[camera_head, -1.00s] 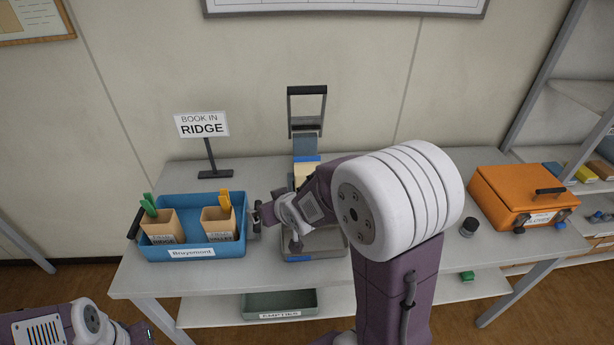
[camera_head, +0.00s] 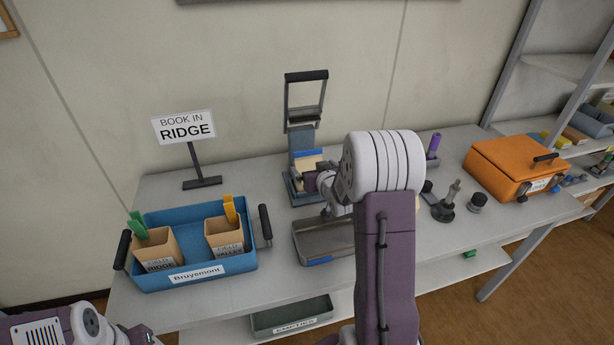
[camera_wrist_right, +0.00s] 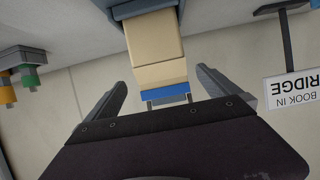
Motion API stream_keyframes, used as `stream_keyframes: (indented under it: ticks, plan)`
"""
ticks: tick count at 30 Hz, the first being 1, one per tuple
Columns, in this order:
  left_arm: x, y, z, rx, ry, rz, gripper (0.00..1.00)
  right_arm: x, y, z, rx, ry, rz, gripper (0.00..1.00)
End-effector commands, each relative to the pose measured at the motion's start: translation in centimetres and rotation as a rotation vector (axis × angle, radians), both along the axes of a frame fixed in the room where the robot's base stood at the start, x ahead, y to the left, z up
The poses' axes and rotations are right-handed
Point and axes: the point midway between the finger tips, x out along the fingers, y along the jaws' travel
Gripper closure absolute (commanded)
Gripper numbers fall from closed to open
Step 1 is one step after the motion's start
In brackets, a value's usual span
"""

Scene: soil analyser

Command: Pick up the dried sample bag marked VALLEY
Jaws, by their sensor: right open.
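A beige bag with a blue top band (camera_head: 308,160) is in the grey-blue stand (camera_head: 300,140) at the back of the table; no marking on it can be read. In the right wrist view the same bag (camera_wrist_right: 158,62) lies ahead, its blue end toward my right gripper (camera_wrist_right: 165,90). That gripper is open, its fingers either side of the blue end, and I see no contact. In the head view the right gripper (camera_head: 318,182) is partly hidden by its arm. A bag labelled FIELD VALLEY (camera_head: 224,235) with an orange clip stands in the blue tray. My left gripper (camera_head: 143,337) is barely visible at bottom left.
The blue tray (camera_head: 215,281) also holds a green-clipped FIELD RIDGE bag (camera_head: 155,250). A BOOK IN RIDGE sign (camera_head: 184,127) stands behind it. A grey tray (camera_head: 318,245) lies before the stand. An orange case (camera_head: 510,165) and small dark items (camera_head: 444,205) are at right.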

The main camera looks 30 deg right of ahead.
Motion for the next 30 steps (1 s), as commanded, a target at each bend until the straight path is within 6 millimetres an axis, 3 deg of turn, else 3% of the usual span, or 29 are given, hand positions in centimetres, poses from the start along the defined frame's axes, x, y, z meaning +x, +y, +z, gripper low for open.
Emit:
stream_keyframes:
  ticks: [8, 16, 23, 24, 26, 30]
  plan:
    - [0.0, 0.0, 0.1, 0.000, 0.000, 0.000, 0.64, 1.8, -0.4, -0.7, 0.000, -0.001, 0.000, 0.00]
    - [0.0, 0.0, 0.2, 0.000, 0.000, 0.000, 0.64, 5.8, -1.0, -2.5, 0.000, 0.000, 0.000, 0.00]
    - [0.0, 0.0, 0.2, 0.000, 0.000, 0.000, 0.64, 6.2, -1.1, -2.6, 0.000, -0.001, 0.000, 0.00]
    - [0.0, 0.0, 0.2, 0.000, 0.000, 0.000, 0.64, 6.2, -1.1, -2.6, 0.000, -0.001, 0.000, 0.03]
    - [0.0, 0.0, 0.2, 0.000, 0.000, 0.000, 0.64, 6.2, -1.1, -2.6, 0.000, -0.001, 0.000, 0.19]
    - [0.0, 0.0, 0.2, 0.000, 0.000, 0.000, 0.64, 6.2, -1.1, -2.6, 0.000, -0.001, 0.000, 0.58]
